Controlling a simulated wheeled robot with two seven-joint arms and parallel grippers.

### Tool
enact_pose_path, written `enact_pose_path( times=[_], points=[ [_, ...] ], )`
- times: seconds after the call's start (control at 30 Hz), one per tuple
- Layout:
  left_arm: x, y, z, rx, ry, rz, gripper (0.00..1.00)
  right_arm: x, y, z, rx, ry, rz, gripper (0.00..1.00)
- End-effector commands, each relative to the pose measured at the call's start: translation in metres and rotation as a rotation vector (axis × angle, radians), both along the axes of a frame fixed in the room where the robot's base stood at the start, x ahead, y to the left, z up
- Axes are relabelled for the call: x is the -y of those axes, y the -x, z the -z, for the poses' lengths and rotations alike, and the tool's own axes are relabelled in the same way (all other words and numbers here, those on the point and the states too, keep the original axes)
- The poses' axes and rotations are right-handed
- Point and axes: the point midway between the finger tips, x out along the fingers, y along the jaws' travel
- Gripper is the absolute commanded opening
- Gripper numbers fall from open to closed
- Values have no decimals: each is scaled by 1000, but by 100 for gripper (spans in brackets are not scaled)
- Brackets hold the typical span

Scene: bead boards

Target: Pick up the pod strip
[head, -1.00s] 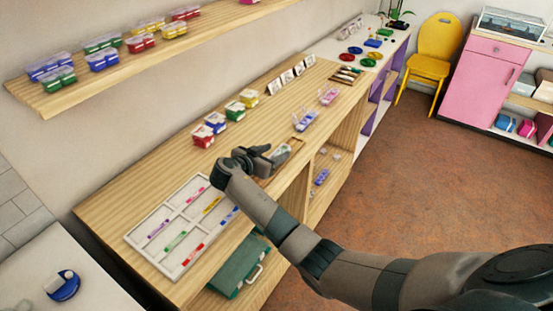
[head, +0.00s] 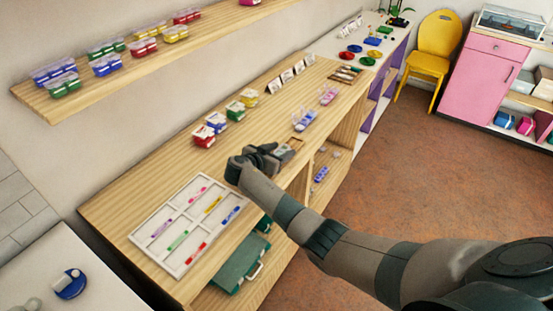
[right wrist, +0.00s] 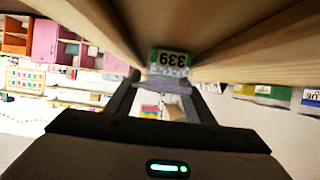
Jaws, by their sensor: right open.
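My right gripper (head: 278,152) is open over a small wooden tray (head: 297,142) at the front edge of the wooden counter. In the right wrist view its fingers (right wrist: 160,100) stand on either side of a pale grey piece (right wrist: 165,80) with a green-and-white label (right wrist: 170,60). This may be the pod strip; in the head view the gripper mostly hides it. I cannot tell whether the fingers touch it. Other strip-like pieces with blue pods (head: 304,121) and pink pods (head: 328,96) lie farther along the counter. My left gripper is not in view.
A white divided tray (head: 152,222) with coloured sticks lies left of my gripper. A blue beaded strip (head: 321,174) lies on the shelf below. A wall shelf (head: 125,79) hangs above.

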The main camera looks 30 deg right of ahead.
Motion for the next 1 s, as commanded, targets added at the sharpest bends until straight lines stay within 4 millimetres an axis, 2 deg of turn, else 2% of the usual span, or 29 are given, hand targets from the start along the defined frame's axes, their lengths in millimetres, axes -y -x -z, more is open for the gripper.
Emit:
enact_pose_path(
  times=[0.2,0.23,0.37,0.77,1.0],
  points=[
    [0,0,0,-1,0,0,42,0,0,0,0,0,0,48],
    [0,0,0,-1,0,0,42,0,0,0,0,0,0,44],
    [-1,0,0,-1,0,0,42,0,0,0,0,0,0,13],
    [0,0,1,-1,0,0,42,0,0,-2,1,-1,-1,12],
    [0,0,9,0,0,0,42,-1,-1,-16,4,-1,0,12]
  ],
)
